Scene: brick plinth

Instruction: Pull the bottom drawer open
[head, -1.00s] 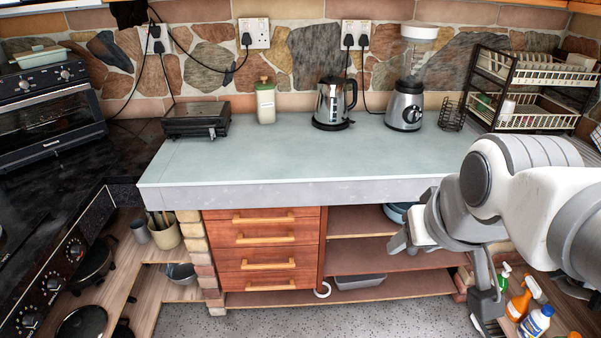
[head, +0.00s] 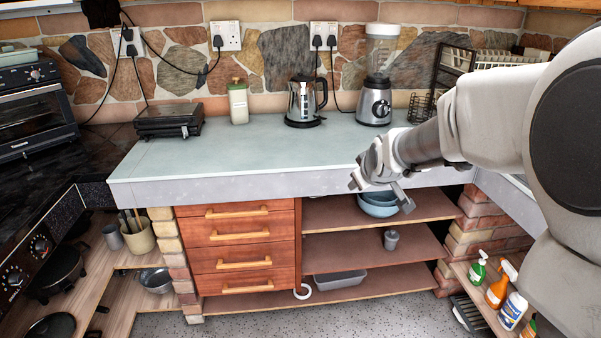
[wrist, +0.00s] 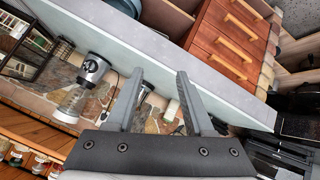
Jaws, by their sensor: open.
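The wooden drawer unit (head: 236,224) stands under the counter, with several closed drawers, each with a light wooden bar handle. The bottom drawer (head: 225,280) is shut, and its handle (head: 246,288) is in plain sight just above the base board. In the wrist view the drawer unit appears upside down at the upper right, with the bottom drawer's handle (wrist: 249,9) near the top edge. My gripper (head: 382,192) is open and empty, up at the counter's front edge, right of and well above that handle. Its two fingers (wrist: 158,78) are apart in the wrist view.
The counter (head: 260,150) overhangs the drawers and carries a kettle (head: 303,102), a blender (head: 375,100) and a grill. Open shelves (head: 340,252) to the right hold bowls and a grey tray (head: 342,280). Spray bottles (head: 497,285) stand lower right. The floor before the drawers is clear.

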